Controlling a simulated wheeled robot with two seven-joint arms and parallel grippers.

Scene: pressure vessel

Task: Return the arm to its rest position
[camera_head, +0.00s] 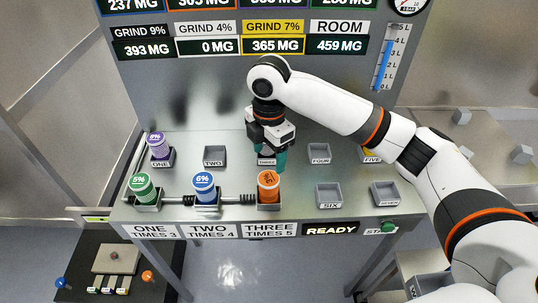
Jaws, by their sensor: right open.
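My right arm (335,105) reaches in from the right, across the front of the panel. My right gripper (268,157) is open above the holder labelled THREE (266,161), with its teal fingers pointing down. I see nothing held between the fingers. An orange canister (268,184) stands upright in a front holder, just in front of the gripper and apart from it. My left gripper is not in view.
Purple (158,145), green (142,186) and blue (204,186) canisters stand at left. Holders TWO (214,157), FOUR (319,154) and SIX (329,196) are empty. My arm partly hides a yellow thing at holder FIVE. A green button (389,227) sits at the front right edge.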

